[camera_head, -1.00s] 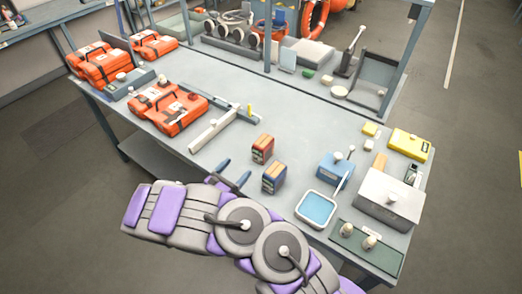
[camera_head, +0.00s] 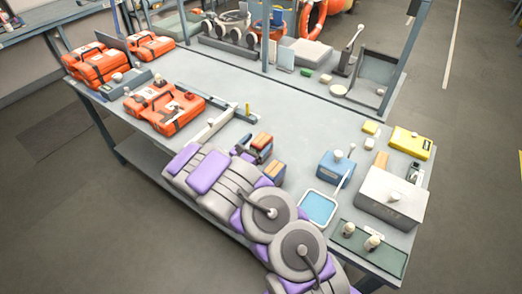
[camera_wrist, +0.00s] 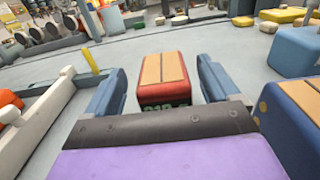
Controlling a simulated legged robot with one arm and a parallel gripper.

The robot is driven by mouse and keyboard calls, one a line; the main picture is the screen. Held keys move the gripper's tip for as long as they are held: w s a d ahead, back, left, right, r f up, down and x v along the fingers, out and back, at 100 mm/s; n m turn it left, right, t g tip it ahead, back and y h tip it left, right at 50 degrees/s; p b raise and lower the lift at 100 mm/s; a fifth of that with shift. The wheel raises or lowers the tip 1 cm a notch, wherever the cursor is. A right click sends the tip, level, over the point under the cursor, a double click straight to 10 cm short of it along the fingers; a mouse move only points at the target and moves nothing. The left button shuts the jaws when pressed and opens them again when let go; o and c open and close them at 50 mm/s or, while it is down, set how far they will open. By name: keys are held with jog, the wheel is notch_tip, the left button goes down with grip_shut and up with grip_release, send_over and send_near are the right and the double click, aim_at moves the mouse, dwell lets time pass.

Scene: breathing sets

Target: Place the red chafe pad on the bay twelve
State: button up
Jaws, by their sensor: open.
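The red block-shaped object with a tan striped top (camera_wrist: 164,78) stands on the grey bench. In the wrist view it lies between the two blue fingers of my gripper (camera_wrist: 162,88), which are open, with gaps on both sides. Its lower front is partly hidden by my gripper. In the head view the red object (camera_head: 262,141) is at the middle of the bench, partly hidden by my gripper (camera_head: 252,154). I cannot pick out a chafe pad or bay twelve by any readable label.
A similar blue block with a tan top (camera_head: 274,170) stands close on the right. A white and grey T-shaped divider (camera_head: 205,130) lies on the left, with orange cases (camera_head: 168,108) beyond it. A blue-lined tray (camera_head: 318,207) is on the right.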

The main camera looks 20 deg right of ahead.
jog(key=shift+x, duration=1.45)
jog(key=shift+s, duration=0.1)
jog(key=shift+c, duration=0.4)
jog(key=c, duration=1.4)
